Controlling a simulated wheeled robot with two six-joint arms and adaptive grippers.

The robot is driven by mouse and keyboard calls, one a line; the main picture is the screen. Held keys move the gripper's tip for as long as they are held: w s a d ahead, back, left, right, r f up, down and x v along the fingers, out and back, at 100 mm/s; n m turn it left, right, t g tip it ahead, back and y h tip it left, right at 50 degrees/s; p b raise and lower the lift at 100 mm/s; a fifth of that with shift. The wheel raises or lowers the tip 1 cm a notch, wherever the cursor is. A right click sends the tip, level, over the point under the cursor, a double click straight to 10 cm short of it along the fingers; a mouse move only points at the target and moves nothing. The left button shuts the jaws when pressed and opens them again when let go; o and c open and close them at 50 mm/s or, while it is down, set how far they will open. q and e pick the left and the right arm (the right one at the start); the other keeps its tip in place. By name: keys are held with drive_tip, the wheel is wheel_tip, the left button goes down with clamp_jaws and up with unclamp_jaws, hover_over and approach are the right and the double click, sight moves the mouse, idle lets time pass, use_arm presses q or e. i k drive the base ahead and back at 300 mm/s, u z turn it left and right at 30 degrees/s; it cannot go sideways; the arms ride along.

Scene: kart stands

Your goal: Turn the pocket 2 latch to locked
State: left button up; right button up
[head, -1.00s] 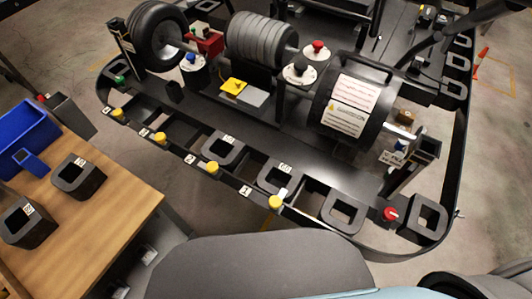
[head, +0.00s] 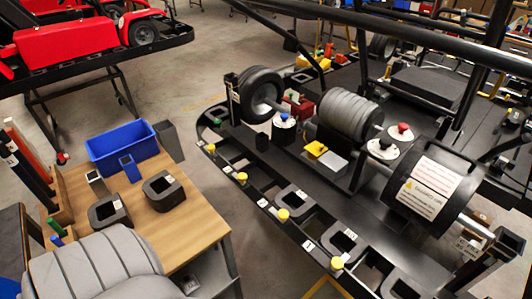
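The black kart stand runs along the right half of the head view. Its near rail (head: 262,190) has a row of pockets with yellow round knobs, which look like the latches. These are the far knob (head: 211,148), a second knob (head: 242,178), a third knob (head: 283,215) and the nearest knob (head: 337,263). Small white number labels sit beside them, too small to read, so I cannot tell which is pocket 2 or how its latch is turned. Black blocks with square openings (head: 292,200) sit in some pockets. Neither gripper is in view.
A wooden table (head: 190,222) at left holds a blue bin (head: 121,146) and black blocks (head: 164,192). A grey ribbed form (head: 95,265) fills the bottom left. Another stand (head: 90,60) carries a red kart. Floor shows between table and rail.

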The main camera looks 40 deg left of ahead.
sight(282, 215)
drive_tip(key=k, duration=0.35)
drive_tip(key=u, duration=0.9)
